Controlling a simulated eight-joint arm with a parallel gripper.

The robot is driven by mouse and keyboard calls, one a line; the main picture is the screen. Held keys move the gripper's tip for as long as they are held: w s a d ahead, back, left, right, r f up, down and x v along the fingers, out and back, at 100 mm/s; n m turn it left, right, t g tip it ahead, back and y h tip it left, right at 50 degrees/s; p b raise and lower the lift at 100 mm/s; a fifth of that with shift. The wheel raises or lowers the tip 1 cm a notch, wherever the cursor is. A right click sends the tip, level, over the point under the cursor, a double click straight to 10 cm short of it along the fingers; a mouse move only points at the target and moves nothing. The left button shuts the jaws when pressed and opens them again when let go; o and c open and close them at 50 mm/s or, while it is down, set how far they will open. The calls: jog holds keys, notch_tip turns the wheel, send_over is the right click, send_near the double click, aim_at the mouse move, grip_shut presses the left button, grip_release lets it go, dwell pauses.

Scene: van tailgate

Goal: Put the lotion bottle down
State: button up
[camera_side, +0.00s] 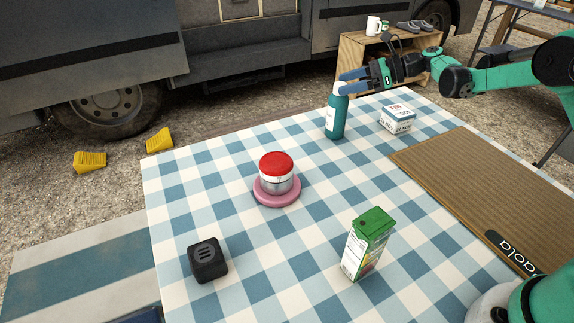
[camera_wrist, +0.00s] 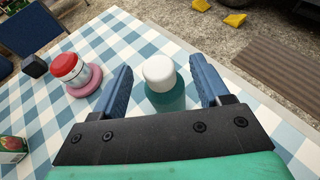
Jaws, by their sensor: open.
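The lotion bottle (camera_side: 336,115) is teal with a white top and stands upright on the checked tablecloth near the table's far edge. In the wrist view its white top (camera_wrist: 159,72) shows between my two fingers, with the teal body (camera_wrist: 166,99) below it. My gripper (camera_side: 351,82) is at the height of the bottle's top, reaching in from the right. In the wrist view my gripper (camera_wrist: 160,84) is open, with a gap between each blue finger and the bottle top. The bottle's base is hidden in the wrist view.
A red-lidded jar (camera_side: 277,172) stands on a pink disc (camera_side: 277,198). A small box (camera_side: 397,119) stands right of the bottle. A juice carton (camera_side: 367,243), a black cube (camera_side: 207,260) and a cardboard sheet (camera_side: 490,185) are also on the table. The cloth around the bottle's front is clear.

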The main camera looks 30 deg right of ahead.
jog(key=v, duration=1.2)
jog(key=s+a+r+n+g+h, duration=0.2)
jog(key=s+a+n+h, duration=0.35)
jog(key=a+n, duration=0.5)
jog(key=s+a+f+n+h, duration=0.2)
jog(key=s+n, duration=0.3)
jog(key=n, duration=0.2)
jog(key=s+a+f+n+t+h, duration=0.1)
jog(key=s+a+f+n+h, duration=0.1)
jog(key=s+n, duration=0.4)
jog(key=shift+s+n+h, duration=0.2)
jog(key=shift+n+h, duration=0.45)
jog(key=shift+n, duration=0.3)
